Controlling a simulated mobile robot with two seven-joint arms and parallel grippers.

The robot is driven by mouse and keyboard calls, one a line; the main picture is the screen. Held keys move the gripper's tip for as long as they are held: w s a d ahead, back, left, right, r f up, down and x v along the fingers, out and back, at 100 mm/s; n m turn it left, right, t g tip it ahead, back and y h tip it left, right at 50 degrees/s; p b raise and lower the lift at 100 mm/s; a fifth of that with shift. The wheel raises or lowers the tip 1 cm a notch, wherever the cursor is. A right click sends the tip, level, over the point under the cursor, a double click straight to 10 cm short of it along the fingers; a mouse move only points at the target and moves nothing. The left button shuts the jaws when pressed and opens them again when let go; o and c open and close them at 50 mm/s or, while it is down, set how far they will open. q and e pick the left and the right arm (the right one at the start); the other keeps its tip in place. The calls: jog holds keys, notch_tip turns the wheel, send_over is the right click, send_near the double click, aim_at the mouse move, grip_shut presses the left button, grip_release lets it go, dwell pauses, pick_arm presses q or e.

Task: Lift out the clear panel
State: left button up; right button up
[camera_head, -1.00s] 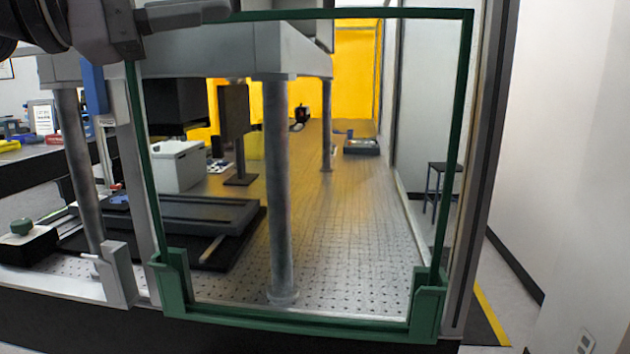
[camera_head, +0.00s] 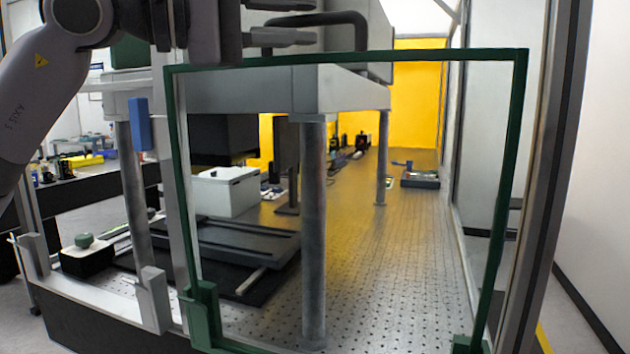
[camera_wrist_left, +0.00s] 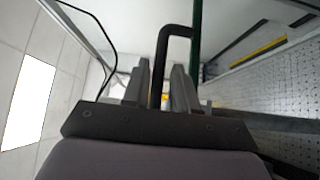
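The clear panel (camera_head: 400,250) stands upright, with a thin dark green frame (camera_head: 340,57) around it. Its lower corners sit in green corner holders (camera_head: 203,318); the lower edge is cut off by the picture. A black bent handle (camera_head: 345,17) rises from the top of the frame. My left gripper (camera_head: 300,21) is at the handle, above the panel's upper left, with one finger on each side of it. In the left wrist view the handle (camera_wrist_left: 170,45) runs between the spread fingers, which look open around it. My right gripper is not in view.
Behind the panel are a grey pillar (camera_head: 313,230), a white box (camera_head: 228,191) and a dark stage on a perforated table (camera_head: 400,240). Grey uprights (camera_head: 545,200) flank the panel. A blue block (camera_head: 140,125) is on the left. Clear floor lies at right.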

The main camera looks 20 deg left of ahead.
pick_arm(q)
jog(key=shift+x, duration=1.25)
grip_shut()
dwell(0.4)
jog(key=shift+r, duration=0.25)
